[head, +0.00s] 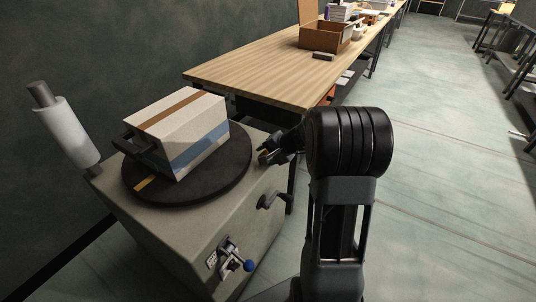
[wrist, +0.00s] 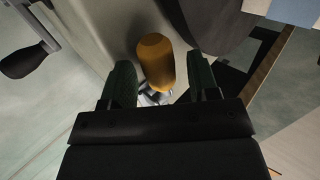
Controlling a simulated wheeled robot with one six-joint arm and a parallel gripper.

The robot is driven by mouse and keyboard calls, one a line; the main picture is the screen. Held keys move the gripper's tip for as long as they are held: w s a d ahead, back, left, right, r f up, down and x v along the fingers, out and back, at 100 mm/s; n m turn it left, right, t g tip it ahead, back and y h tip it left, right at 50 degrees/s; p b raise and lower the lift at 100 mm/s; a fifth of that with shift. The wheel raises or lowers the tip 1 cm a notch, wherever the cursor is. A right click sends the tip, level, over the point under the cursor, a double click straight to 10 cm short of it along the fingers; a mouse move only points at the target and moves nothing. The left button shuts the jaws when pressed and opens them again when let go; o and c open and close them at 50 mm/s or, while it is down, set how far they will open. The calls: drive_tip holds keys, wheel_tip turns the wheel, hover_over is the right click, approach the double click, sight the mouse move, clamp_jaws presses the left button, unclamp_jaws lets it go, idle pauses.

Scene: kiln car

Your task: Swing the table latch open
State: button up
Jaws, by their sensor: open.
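An orange rounded knob on a small metal base, which looks like the table latch (wrist: 156,60), stands at the side of the grey cabinet, below the edge of the dark round turntable (head: 218,184). In the wrist view the knob lies between the two fingers of my gripper (wrist: 162,75), with a visible gap on either side. My gripper (head: 270,155) is open beside the turntable's right edge in the head view. There the knob is mostly hidden by the fingers.
A striped block with a dark handle (head: 190,125) sits on the turntable. A crank (head: 273,199) and a blue-knobbed lever (head: 236,258) stick out of the cabinet (head: 190,240). A white roll (head: 68,133) stands at left. A wooden workbench (head: 265,68) is behind; open floor lies right.

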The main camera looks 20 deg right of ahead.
drive_tip(key=shift+c, duration=0.5)
clamp_jaws()
drive_tip(key=shift+r, duration=0.1)
